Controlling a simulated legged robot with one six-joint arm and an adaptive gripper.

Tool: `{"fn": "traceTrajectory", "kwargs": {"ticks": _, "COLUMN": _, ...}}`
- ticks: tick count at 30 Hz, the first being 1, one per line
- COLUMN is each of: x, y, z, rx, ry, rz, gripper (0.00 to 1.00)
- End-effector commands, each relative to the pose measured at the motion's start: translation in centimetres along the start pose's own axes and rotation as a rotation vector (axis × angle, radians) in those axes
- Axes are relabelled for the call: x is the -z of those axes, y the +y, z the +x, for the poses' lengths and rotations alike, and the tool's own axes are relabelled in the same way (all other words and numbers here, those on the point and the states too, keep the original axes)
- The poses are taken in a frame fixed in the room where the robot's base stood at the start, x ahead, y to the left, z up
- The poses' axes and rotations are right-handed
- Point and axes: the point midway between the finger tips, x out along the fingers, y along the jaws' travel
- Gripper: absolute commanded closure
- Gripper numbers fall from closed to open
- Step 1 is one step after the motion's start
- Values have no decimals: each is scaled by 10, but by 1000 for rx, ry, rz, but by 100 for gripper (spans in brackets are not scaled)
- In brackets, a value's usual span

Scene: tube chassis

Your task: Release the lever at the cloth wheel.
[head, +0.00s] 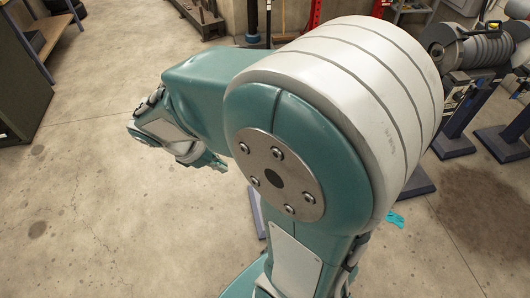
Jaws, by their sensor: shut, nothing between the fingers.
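My gripper (212,162) shows small beyond my folded arm, low over the floor left of the picture's middle. It looks shut and empty, and my arm partly hides it. At the upper right, a pedestal machine carries a stack of grey ribbed discs (484,46). I cannot tell whether these discs are the cloth wheel. A small yellow part (492,25) shows beside them. I cannot make out a lever for certain. My gripper is well to the left of this machine and touches nothing there.
Machine pedestals (453,143) stand on the right. A teal scrap (395,219) lies on the floor. A dark cabinet (22,90) is at the left edge, and a red stand (314,14) is at the back. Concrete floor (90,190) is clear at left. My arm hides the middle.

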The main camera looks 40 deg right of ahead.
Motion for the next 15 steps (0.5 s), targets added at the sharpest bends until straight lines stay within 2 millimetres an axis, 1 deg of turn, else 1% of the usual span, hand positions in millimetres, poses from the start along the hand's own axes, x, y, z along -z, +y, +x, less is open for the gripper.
{"fn": "traceTrajectory", "kwargs": {"ticks": 1, "x": -5, "y": -6, "z": -10, "rx": -15, "ry": 68, "rz": 90, "gripper": 100}}
{"fn": "traceTrajectory", "kwargs": {"ticks": 6, "x": -12, "y": -26, "z": -38, "rx": -25, "ry": 291, "rz": 385, "gripper": 100}}
{"fn": "traceTrajectory", "kwargs": {"ticks": 12, "x": -20, "y": -50, "z": -71, "rx": 3, "ry": 566, "rz": 715, "gripper": 100}}
{"fn": "traceTrajectory", "kwargs": {"ticks": 15, "x": -24, "y": -60, "z": -85, "rx": 33, "ry": 691, "rz": 853, "gripper": 100}}
